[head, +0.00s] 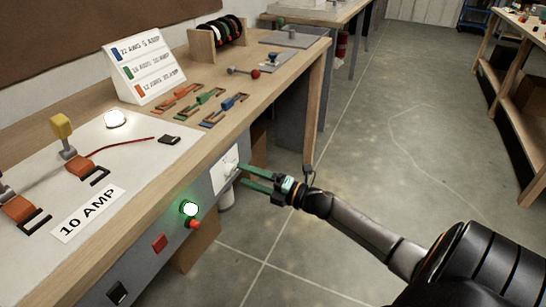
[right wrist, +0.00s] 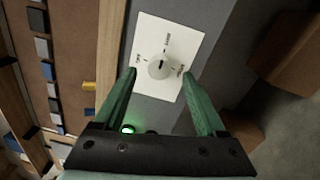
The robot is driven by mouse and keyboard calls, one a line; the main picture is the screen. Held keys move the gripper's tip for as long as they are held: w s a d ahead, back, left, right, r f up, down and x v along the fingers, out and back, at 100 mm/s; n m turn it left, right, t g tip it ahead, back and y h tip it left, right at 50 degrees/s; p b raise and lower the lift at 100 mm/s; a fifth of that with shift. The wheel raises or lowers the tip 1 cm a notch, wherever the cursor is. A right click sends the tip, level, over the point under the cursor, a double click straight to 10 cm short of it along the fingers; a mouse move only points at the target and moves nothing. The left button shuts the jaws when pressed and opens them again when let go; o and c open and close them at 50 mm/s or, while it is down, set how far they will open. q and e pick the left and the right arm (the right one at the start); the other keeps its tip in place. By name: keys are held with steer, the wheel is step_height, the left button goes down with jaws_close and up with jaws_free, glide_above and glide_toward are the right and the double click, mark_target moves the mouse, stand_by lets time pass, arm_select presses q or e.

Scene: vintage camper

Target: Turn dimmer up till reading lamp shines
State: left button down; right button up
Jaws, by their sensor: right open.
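The dimmer is a white plate (head: 224,166) with a round knob on the grey front panel of the bench. In the right wrist view the pale dimmer knob (right wrist: 158,67) has a dark pointer mark and small print around it. My right gripper (head: 241,174) is open in front of the plate. In the wrist view its green fingers (right wrist: 159,77) are on either side of the knob, apart from it; their depth is hard to tell. A round white lamp (head: 115,118) on the bench top looks bright. My left gripper is not in view.
A lit green button (head: 189,208), a red button (head: 194,224) and a red switch (head: 159,243) sit left of the dimmer. A "10 AMP" label (head: 88,214), coloured clips (head: 209,96) and a wire-spool rack (head: 216,42) are on the bench.

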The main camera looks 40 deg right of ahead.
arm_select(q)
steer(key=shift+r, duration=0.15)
arm_select(e)
steer(key=v, duration=0.9)
steer(key=shift+s+a, duration=0.1)
steer(key=s+a+f+m+g+h, duration=0.1)
steer(key=s+a+f+m+g, duration=0.2)
steer(key=s+a+f+m, duration=0.35)
steer(key=s+a+f+m+g+h, duration=0.2)
steer(key=s+a+f+m, duration=0.15)
steer(key=a+m, duration=0.6)
steer(key=s+a+f+m+g+h, duration=0.1)
steer(key=s+a+f+m+g, duration=0.25)
steer(key=a+f+m, duration=0.45)
arm_select(q)
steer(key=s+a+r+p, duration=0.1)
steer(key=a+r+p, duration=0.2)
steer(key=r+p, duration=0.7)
steer(key=p, duration=0.5)
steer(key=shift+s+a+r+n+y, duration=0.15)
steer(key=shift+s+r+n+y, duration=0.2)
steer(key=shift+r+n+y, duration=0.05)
arm_select(e)
step_height(320, 180, up, 12)
steer(key=s+d+n, duration=0.1)
steer(key=s, duration=0.1)
steer(key=shift+s+d+t+h, duration=0.15)
steer(key=shift+d+t+h, duration=0.05)
steer(key=shift+t+h, duration=0.2)
